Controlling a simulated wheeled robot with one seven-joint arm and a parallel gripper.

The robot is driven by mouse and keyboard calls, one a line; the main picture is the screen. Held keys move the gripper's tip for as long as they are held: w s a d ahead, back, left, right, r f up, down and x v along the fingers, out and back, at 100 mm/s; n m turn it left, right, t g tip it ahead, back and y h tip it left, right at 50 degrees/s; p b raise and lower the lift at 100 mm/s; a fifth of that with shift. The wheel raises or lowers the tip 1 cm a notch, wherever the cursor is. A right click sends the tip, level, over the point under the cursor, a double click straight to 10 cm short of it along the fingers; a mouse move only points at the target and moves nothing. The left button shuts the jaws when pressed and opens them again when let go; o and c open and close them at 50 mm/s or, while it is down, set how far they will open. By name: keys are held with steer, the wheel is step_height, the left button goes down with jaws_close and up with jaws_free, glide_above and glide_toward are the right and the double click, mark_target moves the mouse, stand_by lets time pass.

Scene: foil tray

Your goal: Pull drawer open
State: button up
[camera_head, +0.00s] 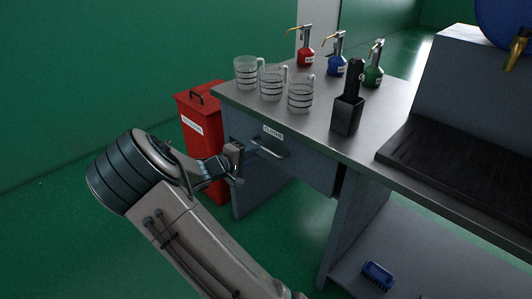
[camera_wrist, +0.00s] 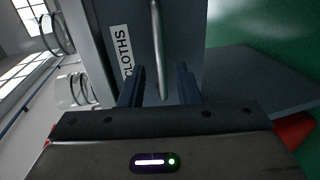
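The drawer (camera_head: 306,166) is a grey-blue front under the steel worktop, with a "CLOTHS" label that also reads in the wrist view (camera_wrist: 122,52). It looks shut in the head view. Its handle (camera_head: 272,152) is a metal bar below the label; in the wrist view the bar (camera_wrist: 156,40) runs upright. My gripper (camera_head: 248,154) is in front of the drawer, close to the handle. In the wrist view its two fingers (camera_wrist: 161,82) are apart, one on each side of the bar's near end. I cannot tell whether either finger touches the bar.
The worktop (camera_head: 320,118) carries clear measuring jugs (camera_head: 272,86), a black holder (camera_head: 347,113) and red, blue and green pump bottles (camera_head: 337,66). A red bin (camera_head: 205,130) stands left of the bench. A blue brush (camera_head: 378,274) lies on the lower shelf. Green floor is open in front.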

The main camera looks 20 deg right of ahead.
mark_target(266, 150)
steer(key=x, duration=0.6)
steer(key=shift+w+d+b, duration=0.1)
steer(key=shift+d+b, duration=0.2)
steer(key=shift+b, duration=0.1)
jaws_close()
